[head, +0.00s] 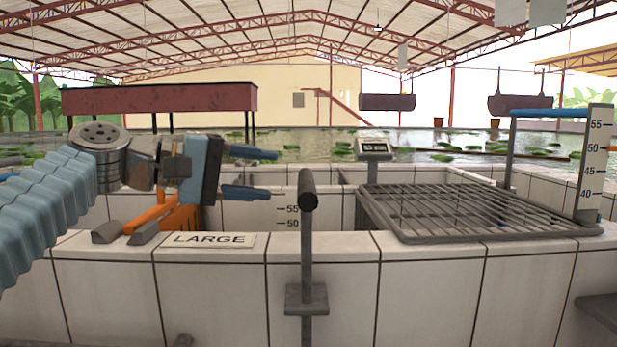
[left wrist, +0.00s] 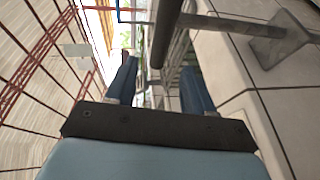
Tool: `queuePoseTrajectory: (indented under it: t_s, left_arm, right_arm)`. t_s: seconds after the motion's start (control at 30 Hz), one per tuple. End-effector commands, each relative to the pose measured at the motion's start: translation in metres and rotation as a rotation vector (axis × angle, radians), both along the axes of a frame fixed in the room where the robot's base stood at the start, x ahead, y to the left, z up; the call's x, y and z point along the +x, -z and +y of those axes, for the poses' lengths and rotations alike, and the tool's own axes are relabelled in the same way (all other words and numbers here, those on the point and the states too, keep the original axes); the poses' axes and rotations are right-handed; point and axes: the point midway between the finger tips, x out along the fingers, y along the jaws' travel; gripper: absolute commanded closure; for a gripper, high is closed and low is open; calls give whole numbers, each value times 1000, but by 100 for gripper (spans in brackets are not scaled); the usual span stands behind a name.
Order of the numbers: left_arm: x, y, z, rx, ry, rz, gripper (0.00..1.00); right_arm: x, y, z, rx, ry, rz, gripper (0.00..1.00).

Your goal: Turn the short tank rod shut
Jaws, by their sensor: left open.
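A grey upright rod (head: 306,255) with a dark round-ended handle (head: 308,190) stands against the front of the tiled tank wall, through a bracket (head: 306,299). In the left wrist view the dark handle (left wrist: 166,32) lies beyond the fingers, near the gap between them. My left gripper (head: 264,173) is open and empty, its blue fingers pointing right toward the handle and apart from it. A second, blue-handled rod (head: 558,113) stands at the back right. No label marks either rod as short. My right gripper is not in view.
A LARGE sign (head: 210,240) and an orange piece (head: 165,215) sit on the wall's top. A metal grate (head: 450,211) covers the right part of the tank, with a gauge board (head: 595,160) beside it. A small display (head: 374,147) stands behind.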

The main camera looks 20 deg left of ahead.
Motion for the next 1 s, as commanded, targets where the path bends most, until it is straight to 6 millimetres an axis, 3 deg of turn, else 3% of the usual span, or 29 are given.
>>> queuePoseTrajectory:
  t_s: [0.1, 0.33, 0.5, 0.8, 1.0]
  left_arm:
    - [18, 4, -23, 0, 4, 2, 47]
    - [44, 11, -55, -1, 2, 1, 47]
    - [53, 15, -66, 0, 1, 0, 47]
    - [54, 16, -67, 0, -1, 0, 47]
    - [54, 16, -67, 0, -1, 0, 78]
  right_arm:
    - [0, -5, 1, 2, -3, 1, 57]
    - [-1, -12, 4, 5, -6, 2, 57]
    - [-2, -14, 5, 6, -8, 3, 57]
    - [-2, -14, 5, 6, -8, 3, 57]
    - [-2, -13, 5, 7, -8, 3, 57]
